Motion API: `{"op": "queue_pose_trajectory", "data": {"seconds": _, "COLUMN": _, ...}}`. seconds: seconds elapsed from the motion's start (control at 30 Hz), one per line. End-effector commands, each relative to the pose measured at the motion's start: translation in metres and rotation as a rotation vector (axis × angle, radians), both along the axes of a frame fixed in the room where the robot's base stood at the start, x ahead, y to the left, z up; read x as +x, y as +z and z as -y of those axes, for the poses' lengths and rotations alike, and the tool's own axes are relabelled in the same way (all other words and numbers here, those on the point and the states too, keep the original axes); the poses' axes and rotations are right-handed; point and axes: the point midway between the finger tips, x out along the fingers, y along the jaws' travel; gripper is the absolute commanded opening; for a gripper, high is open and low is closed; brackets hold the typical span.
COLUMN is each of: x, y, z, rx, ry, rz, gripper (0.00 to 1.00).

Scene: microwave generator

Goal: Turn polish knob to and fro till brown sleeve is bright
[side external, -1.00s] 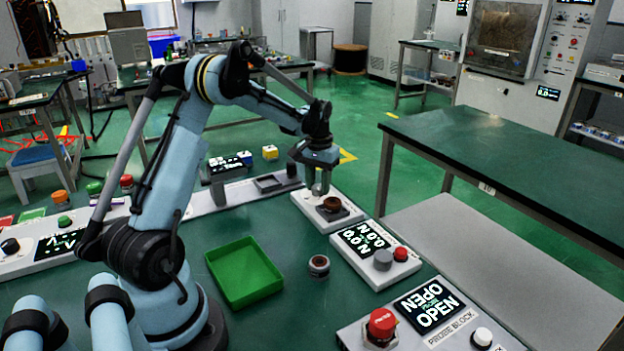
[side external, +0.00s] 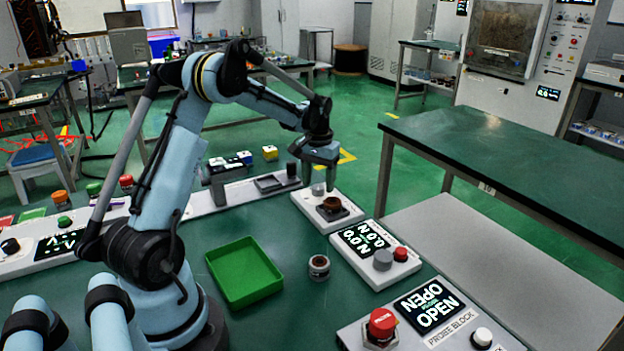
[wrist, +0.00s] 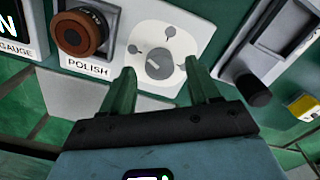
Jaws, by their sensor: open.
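The polish knob (wrist: 160,66) is a round grey dial with a pale pointer line on a white plate. It stands beside the brown sleeve and also shows in the side view (side external: 318,189). The brown sleeve (wrist: 80,32) sits upright on a dark seat above the POLISH label; it looks brown, with a darker top opening, and also shows in the side view (side external: 332,204). My gripper (wrist: 159,70) is open and empty, its two green-looking fingers apart, one to each side of the knob in the wrist view. In the side view my gripper (side external: 320,178) is just above the knob.
A gauge box (side external: 375,252) with a display, grey knob and red button stands in front of the polish station. A green tray (side external: 243,272) and a small ringed cylinder (side external: 319,267) are on the table. A probe block panel (side external: 430,318) is at front right.

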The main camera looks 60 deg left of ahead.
Motion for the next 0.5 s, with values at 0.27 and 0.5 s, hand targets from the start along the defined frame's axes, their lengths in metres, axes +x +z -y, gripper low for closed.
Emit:
{"op": "queue_pose_trajectory", "data": {"seconds": 0.27, "x": 0.000, "y": 0.052, "z": 0.000, "rx": 0.000, "ry": 0.000, "rz": 0.000, "gripper": 0.61}}
{"op": "queue_pose_trajectory", "data": {"seconds": 0.5, "x": 0.000, "y": 0.092, "z": 0.000, "rx": 0.000, "ry": 0.000, "rz": 0.000, "gripper": 0.61}}
